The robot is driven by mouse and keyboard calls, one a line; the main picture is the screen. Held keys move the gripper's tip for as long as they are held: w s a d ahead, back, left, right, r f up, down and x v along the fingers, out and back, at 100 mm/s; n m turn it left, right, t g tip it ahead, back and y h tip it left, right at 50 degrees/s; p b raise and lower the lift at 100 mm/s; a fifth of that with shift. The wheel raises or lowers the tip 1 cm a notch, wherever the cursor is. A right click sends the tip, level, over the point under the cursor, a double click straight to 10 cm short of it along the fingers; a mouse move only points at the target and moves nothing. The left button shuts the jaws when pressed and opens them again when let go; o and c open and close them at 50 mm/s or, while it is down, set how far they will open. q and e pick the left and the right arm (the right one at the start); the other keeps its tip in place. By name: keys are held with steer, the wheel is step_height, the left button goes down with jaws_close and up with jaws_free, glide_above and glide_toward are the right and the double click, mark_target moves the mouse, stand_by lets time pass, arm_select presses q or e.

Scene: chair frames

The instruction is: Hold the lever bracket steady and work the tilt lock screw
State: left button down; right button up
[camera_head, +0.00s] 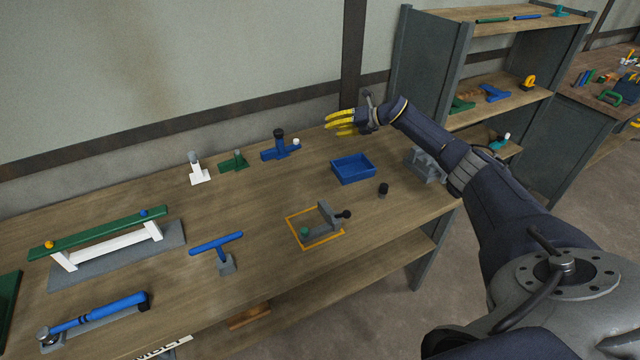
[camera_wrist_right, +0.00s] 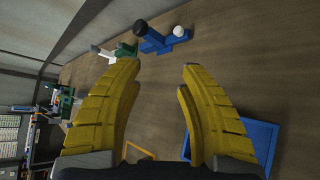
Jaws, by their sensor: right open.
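A grey bracket (camera_head: 328,220) stands inside an orange outline (camera_head: 318,245) on the workbench. It has a black knob (camera_head: 345,214) on its right side and a green knob (camera_head: 304,231) at its left end. I cannot tell which part is the tilt lock screw. My right gripper (camera_head: 334,121) has yellow fingers and is over the bench's back edge, well apart from the bracket. In the wrist view its fingers (camera_wrist_right: 160,72) are spread with nothing between them. A piece of the orange outline (camera_wrist_right: 139,150) shows there. My left gripper is not in view.
A blue tray (camera_head: 353,168) and a small black cylinder (camera_head: 383,189) lie near the bracket. A blue fixture with a black knob (camera_head: 278,150) stands at the back; blue T-handle (camera_head: 216,243) and green-topped frame (camera_head: 98,233) are left. Shelves (camera_head: 428,52) stand right.

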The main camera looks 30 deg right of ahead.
steer(key=s+a+f+n+g, duration=0.2)
steer(key=a+f+g, duration=0.15)
steer(key=a, duration=0.45)
steer(key=n+g+h, duration=0.1)
steer(key=g+h, duration=0.6)
steer(key=g, duration=0.4)
glide_above(324, 203)
steer(key=w, duration=0.2)
step_height(324, 203, down, 4)
steer(key=shift+r, duration=0.15)
steer(key=shift+x, duration=3.4)
steer(key=shift+w, duration=0.15)
jaws_close()
